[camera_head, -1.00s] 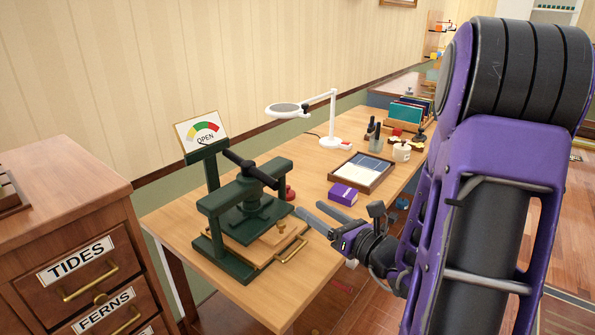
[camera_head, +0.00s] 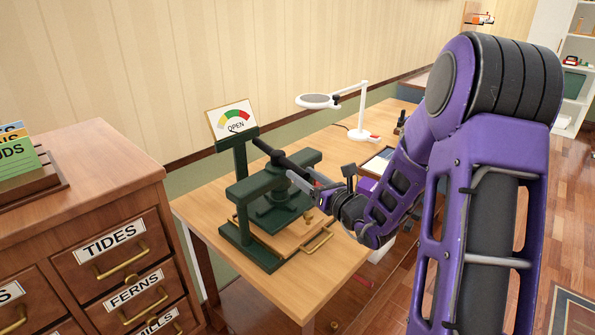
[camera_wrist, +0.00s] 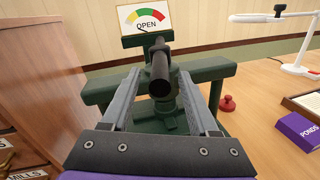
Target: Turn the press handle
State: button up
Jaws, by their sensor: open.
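The dark green press (camera_head: 268,205) stands on the wooden table. Its black handle bar (camera_head: 284,157) lies across the top, and in the wrist view the bar (camera_wrist: 160,72) points toward me. A dial sign (camera_head: 232,122) reading "OPEN" stands behind it. My gripper (camera_head: 302,177) is at the handle's right, near end. In the wrist view my open gripper (camera_wrist: 158,88) has one finger on each side of the bar's near end, with gaps between. In the head view the fingertips are partly hard to make out against the press.
A wooden drawer cabinet (camera_head: 95,190) stands left of the table. A white magnifier lamp (camera_head: 360,112) stands behind to the right. In the wrist view a red knob-like object (camera_wrist: 227,103) and a purple "PONDS" box (camera_wrist: 297,131) are right of the press.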

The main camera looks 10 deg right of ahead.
aim_at(297, 170)
jog(key=shift+x, duration=1.6)
jog(key=shift+c, duration=0.2)
grip_shut()
